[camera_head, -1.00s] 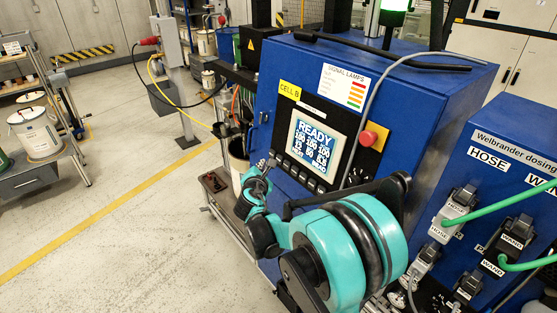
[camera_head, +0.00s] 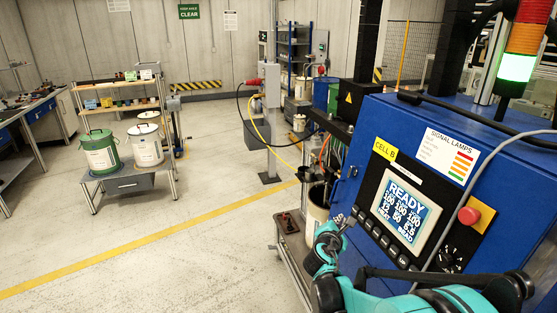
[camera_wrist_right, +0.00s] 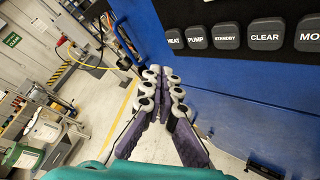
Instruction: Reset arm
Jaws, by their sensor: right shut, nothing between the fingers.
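My right gripper (camera_head: 349,222) is in front of the lower left corner of the blue control cabinet's panel, with its teal arm coming in from the lower right. In the right wrist view its two dark fingers with grey knuckles (camera_wrist_right: 164,72) are shut with nothing held. They point towards the area below the panel's button row (camera_wrist_right: 230,37). The cabinet's display (camera_head: 405,210) reads READY. My left gripper is in neither view.
A red emergency button (camera_head: 469,215) sits right of the display. A signal lamp (camera_head: 519,65) glows green above the cabinet. A bench at left holds a green pail (camera_head: 101,153) and white pails (camera_head: 145,146). Open floor (camera_head: 150,245) lies to the left.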

